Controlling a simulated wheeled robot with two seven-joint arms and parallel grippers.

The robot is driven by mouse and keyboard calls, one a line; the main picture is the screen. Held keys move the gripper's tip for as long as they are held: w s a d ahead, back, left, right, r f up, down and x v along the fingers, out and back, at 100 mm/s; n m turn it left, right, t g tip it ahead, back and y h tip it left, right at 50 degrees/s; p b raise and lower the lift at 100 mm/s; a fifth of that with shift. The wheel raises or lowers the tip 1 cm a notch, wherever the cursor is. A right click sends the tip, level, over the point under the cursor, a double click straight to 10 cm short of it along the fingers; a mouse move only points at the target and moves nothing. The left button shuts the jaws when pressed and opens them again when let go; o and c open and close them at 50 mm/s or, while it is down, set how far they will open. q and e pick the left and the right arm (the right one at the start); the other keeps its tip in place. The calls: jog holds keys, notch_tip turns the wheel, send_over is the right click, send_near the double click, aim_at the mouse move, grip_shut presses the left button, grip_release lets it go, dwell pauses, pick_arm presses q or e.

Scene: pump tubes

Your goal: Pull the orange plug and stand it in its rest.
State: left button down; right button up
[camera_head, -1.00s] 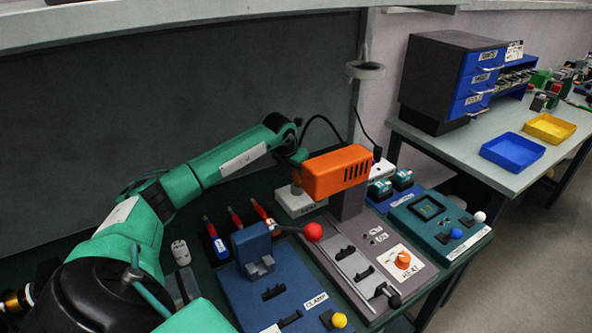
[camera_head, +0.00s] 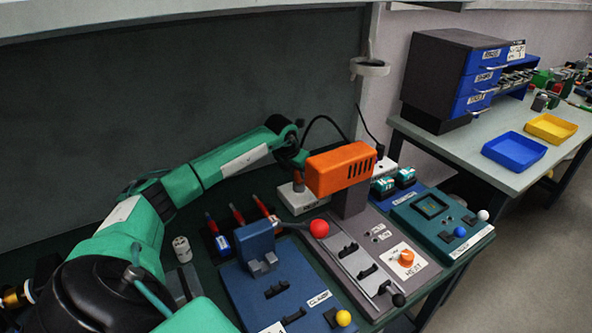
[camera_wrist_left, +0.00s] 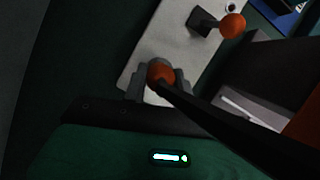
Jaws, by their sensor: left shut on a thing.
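In the left wrist view my left gripper (camera_wrist_left: 161,84) is shut on the orange plug (camera_wrist_left: 160,71), whose round orange end shows between the fingers. A thick black cable (camera_wrist_left: 225,122) runs from it to the lower right. The plug is over a pale block (camera_wrist_left: 149,50); I cannot tell whether it touches it. A second round orange end (camera_wrist_left: 232,25) on a dark post stands beside it on the pale surface. My right gripper is out of view.
The orange housing (camera_head: 341,168) on its grey column stands close right of my gripper. A red-ball lever (camera_head: 319,228) and the blue clamp base (camera_head: 262,301) are in front. Several red-tipped tools (camera_head: 237,214) stand at left. A teal unit (camera_head: 437,213) is at right.

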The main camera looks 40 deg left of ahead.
pick_arm(q)
jog(key=shift+s+a+f, duration=0.15)
jog(key=shift+a+f, duration=0.2)
jog(key=shift+f, duration=0.3)
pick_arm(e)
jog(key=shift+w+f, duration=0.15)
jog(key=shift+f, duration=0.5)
pick_arm(q)
jog(key=shift+r+p, duration=0.4)
jog(key=shift+r, duration=0.7)
jog(key=shift+d+r, duration=0.1)
jog(key=shift+r, duration=0.05)
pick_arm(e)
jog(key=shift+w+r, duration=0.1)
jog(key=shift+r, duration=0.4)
pick_arm(q)
jog(key=shift+p, duration=0.3)
jog(key=shift+d+r, duration=0.1)
jog(key=shift+d, duration=0.2)
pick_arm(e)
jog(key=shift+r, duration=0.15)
pick_arm(q)
jog(key=shift+w+d, duration=0.25)
jog(key=shift+w, duration=0.1)
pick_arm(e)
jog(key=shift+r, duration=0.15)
pick_arm(q)
jog(key=shift+r, duration=0.1)
